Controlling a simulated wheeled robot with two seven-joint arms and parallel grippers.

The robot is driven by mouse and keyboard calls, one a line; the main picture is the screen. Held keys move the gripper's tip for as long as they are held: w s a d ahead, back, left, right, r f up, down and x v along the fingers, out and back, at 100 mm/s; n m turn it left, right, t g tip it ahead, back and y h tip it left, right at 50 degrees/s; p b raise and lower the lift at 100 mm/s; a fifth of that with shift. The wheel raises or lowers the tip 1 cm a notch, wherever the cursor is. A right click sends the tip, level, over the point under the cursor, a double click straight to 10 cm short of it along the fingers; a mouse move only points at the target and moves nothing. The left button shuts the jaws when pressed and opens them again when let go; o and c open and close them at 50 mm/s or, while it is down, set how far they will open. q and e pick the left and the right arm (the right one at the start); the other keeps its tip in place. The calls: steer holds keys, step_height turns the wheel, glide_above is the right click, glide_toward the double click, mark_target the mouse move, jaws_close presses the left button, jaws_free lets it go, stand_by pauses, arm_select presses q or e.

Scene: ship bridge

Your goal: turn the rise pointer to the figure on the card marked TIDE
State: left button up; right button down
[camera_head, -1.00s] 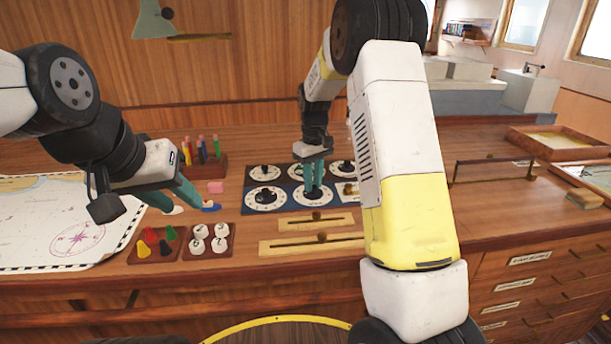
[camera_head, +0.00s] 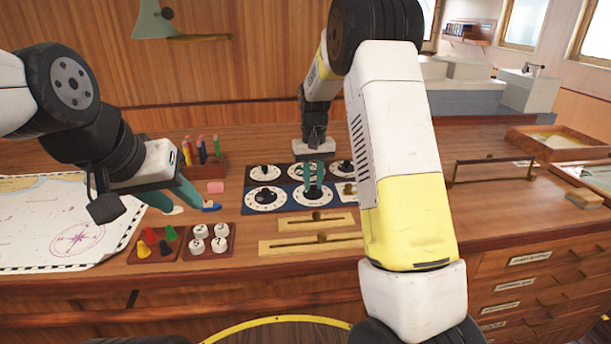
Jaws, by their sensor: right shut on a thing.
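A panel of round white dials stands on the desk, a back row and a front row. My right gripper (camera_head: 313,188) points straight down over the front middle dial (camera_head: 313,200), its teal fingers shut on that dial's pointer knob, which they mostly hide. I cannot read the dial's name or figures. The front left dial (camera_head: 265,199) has a dark pointer. My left gripper (camera_head: 194,209) is open above the desk at left, fingers apart, away from the dials.
Two brass slider plates (camera_head: 280,249) lie in front of the dials. Trays of coloured pegs (camera_head: 155,243) and white pieces (camera_head: 209,240) lie below my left gripper. A chart (camera_head: 50,225) covers the left desk. A pen rack (camera_head: 205,165) and pink block (camera_head: 215,187) are behind.

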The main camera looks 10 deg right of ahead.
mark_target(313, 186)
steer(key=c, duration=1.3)
jaws_free()
steer(key=shift+o, duration=0.2)
step_height(313, 186, up, 7)
steer(key=shift+f, duration=0.1)
steer(key=shift+r, duration=0.5)
